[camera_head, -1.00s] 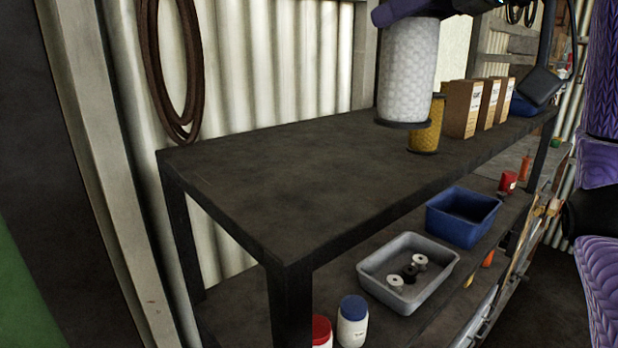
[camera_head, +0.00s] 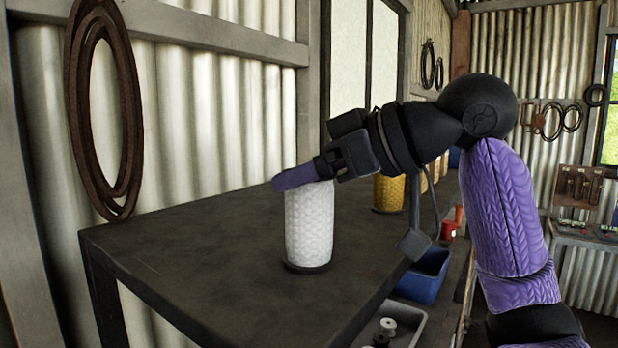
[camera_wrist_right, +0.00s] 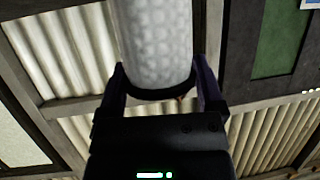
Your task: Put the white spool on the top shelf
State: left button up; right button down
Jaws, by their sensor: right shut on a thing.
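The white spool (camera_head: 309,228) stands upright at the top shelf (camera_head: 220,240), its dark base flange at or just above the surface; I cannot tell if it touches. My right gripper (camera_head: 305,176) comes in from the right and is shut on the upper part of the spool. In the right wrist view the white spool (camera_wrist_right: 155,40) sits between the two purple fingers (camera_wrist_right: 160,88). My left gripper is not in view.
A yellow spool (camera_head: 387,193) stands farther back on the shelf, partly behind my right arm. A blue bin (camera_head: 425,275) and a grey tray (camera_head: 405,325) are on the lower level. A brown coil (camera_head: 103,110) hangs on the left wall. The shelf's left part is clear.

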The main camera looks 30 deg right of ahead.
jog(key=shift+s+f, duration=0.1)
grip_release()
jog(key=shift+r, duration=0.2)
jog(key=v, duration=1.2)
jog(key=shift+f, duration=0.1)
